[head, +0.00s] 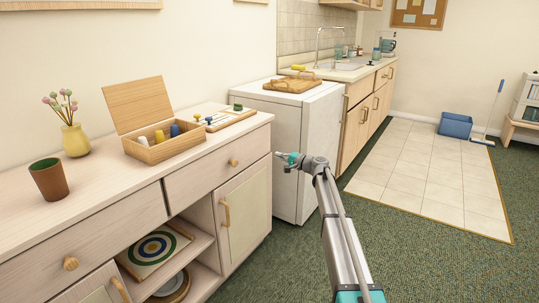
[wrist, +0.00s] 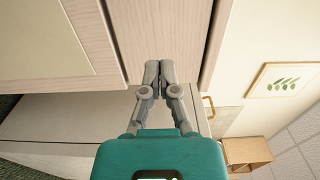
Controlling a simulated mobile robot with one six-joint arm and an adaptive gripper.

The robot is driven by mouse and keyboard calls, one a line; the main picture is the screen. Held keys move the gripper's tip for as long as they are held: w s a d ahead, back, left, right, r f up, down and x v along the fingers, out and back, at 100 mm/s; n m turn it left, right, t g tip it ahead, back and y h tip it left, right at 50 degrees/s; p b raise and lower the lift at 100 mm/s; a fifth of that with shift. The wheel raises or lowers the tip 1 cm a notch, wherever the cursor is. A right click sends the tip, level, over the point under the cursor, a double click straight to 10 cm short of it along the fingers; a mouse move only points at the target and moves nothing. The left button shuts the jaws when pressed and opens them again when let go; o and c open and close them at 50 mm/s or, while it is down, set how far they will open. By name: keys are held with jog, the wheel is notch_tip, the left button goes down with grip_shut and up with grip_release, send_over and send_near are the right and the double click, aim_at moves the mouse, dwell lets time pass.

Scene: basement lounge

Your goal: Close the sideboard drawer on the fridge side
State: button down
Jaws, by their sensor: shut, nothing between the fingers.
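The pale wood sideboard (head: 110,190) runs along the wall at left in the head view. Its fridge-side drawer (head: 205,180) has a round wooden knob (head: 234,163). If it stands out from the sideboard body, it is only by a little; I cannot tell exactly. The drawer front also shows in the wrist view (wrist: 130,30), with a dark seam along its right side. My gripper (head: 278,155) is shut and empty by the front's fridge-side end. In the wrist view its fingertips (wrist: 158,72) overlap the wood; contact is unclear. The knob is out of the wrist view.
The white fridge (head: 292,150) stands close beyond the sideboard's end. An open wooden box (head: 165,148), a yellow vase (head: 76,140) and a brown cup (head: 48,180) stand on top. A cupboard door (head: 243,215) is below the drawer. Green carpet in front is clear.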

jog(key=shift+v, duration=1)
jog(key=s+f+n+g+h, duration=0.2)
jog(key=s+f, duration=0.2)
jog(key=s, duration=0.5)
jog(key=s+f+n+g+h, duration=0.25)
jog(key=s+f, duration=0.25)
jog(key=s, duration=0.5)
jog(key=s+f+n+g+h, duration=0.1)
jog(key=s+f+g+h, duration=0.2)
jog(key=s, duration=0.6)
jog(key=s+d+f+g+h+p, duration=0.1)
jog(key=s+d+f+h, duration=0.2)
jog(key=s, duration=0.5)
jog(key=s+d+n+g+h, duration=0.1)
jog(key=s+d+h, duration=0.1)
jog(key=s+d, duration=0.35)
jog(key=s+d+f+g+h+p, duration=0.1)
jog(key=s+d+f+h, duration=0.15)
jog(key=s, duration=0.65)
notch_tip(320, 180, up, 38)
jog(key=p, duration=3.7)
jog(key=shift+s+f+t, duration=0.1)
jog(key=shift+t, duration=0.15)
